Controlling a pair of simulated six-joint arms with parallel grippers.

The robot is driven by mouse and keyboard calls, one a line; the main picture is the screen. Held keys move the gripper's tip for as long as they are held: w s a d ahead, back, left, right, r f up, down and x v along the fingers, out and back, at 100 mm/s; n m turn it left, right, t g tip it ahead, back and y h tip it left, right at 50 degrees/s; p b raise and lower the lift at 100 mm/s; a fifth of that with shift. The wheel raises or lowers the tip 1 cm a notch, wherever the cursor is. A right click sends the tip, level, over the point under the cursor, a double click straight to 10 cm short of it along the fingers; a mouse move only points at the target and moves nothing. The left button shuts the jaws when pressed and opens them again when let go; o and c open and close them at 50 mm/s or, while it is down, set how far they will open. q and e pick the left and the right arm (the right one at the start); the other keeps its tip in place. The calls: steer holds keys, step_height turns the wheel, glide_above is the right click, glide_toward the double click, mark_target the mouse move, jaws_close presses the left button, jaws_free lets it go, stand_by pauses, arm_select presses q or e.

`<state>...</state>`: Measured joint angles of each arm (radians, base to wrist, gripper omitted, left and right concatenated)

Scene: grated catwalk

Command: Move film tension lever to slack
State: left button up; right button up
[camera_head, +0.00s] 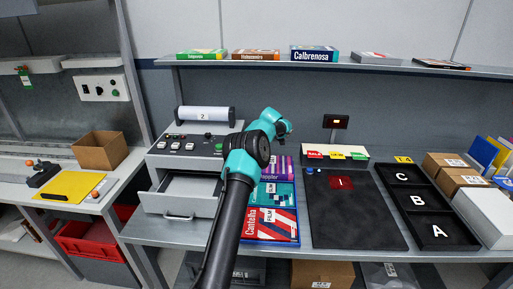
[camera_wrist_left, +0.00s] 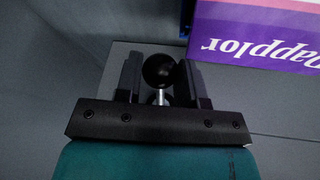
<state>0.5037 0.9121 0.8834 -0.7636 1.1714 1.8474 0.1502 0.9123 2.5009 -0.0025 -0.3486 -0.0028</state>
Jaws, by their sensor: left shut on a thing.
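The film tension lever shows in the left wrist view as a round black knob (camera_wrist_left: 158,69) on a short bright metal stem. My left gripper (camera_wrist_left: 160,75) is shut on it, with one dark finger on each side of the knob. In the head view my teal and black left arm reaches up over the right side of the grey machine (camera_head: 172,146), which carries a white roll (camera_head: 204,114) marked 2. The lever and the left fingertips are hidden there behind the arm. My right gripper is in neither view.
The machine's drawer (camera_head: 184,205) stands open at its front left. A purple box (camera_head: 286,172) and a tray of film boxes (camera_head: 280,222) lie close to the arm's right. A dark mat (camera_head: 350,218) and a lettered black tray (camera_head: 417,200) are further right. A shelf (camera_head: 340,67) runs above.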

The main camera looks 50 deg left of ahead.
arm_select(q)
steer(key=shift+c, duration=1)
steer(key=shift+r, duration=0.1)
steer(key=shift+r+t+h, duration=0.7)
steer(key=shift+t+h, duration=0.25)
steer(key=shift+h, duration=0.1)
steer(key=shift+r+t+h, duration=0.65)
steer(key=shift+t+h, duration=0.3)
steer(key=shift+h, duration=0.1)
steer(key=o, duration=0.9)
steer(key=v, duration=1.7)
steer(key=shift+r, duration=0.2)
steer(key=shift+d, duration=0.1)
